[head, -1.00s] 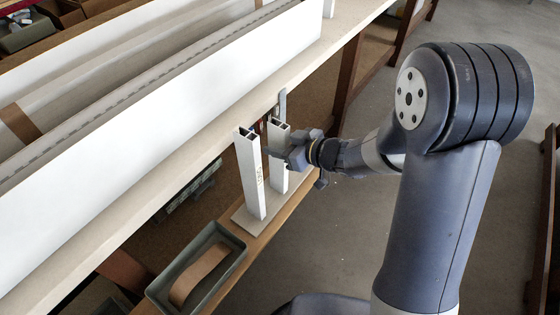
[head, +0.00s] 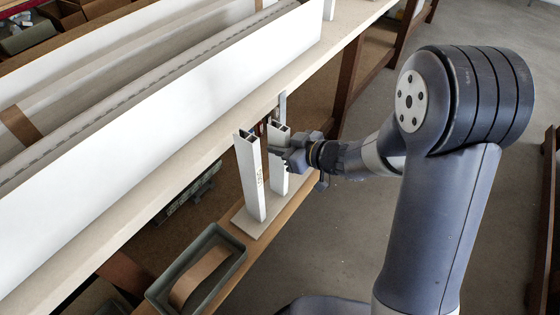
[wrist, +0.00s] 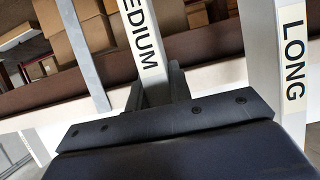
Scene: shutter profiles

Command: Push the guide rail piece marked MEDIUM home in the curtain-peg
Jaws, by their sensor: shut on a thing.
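The MEDIUM guide rail piece (head: 278,174) is a white hollow profile standing upright on a pale base plate (head: 243,221). In the wrist view its MEDIUM label (wrist: 141,36) faces the camera, between my fingers. My gripper (head: 283,157) is shut on this piece from the right, in its upper half; it also shows in the wrist view (wrist: 156,92). The LONG piece (head: 252,178) stands upright to its left in the head view, and at the right of the wrist view (wrist: 293,60). I see no separate curtain-peg, and the MEDIUM piece's foot is partly hidden.
A green-grey tray (head: 233,266) with a brown strip (head: 198,277) stands in front of the base plate. A long white panel (head: 160,105) lies on the bench behind. A thin grey post (head: 283,104) rises just behind the MEDIUM piece. Floor to the right is open.

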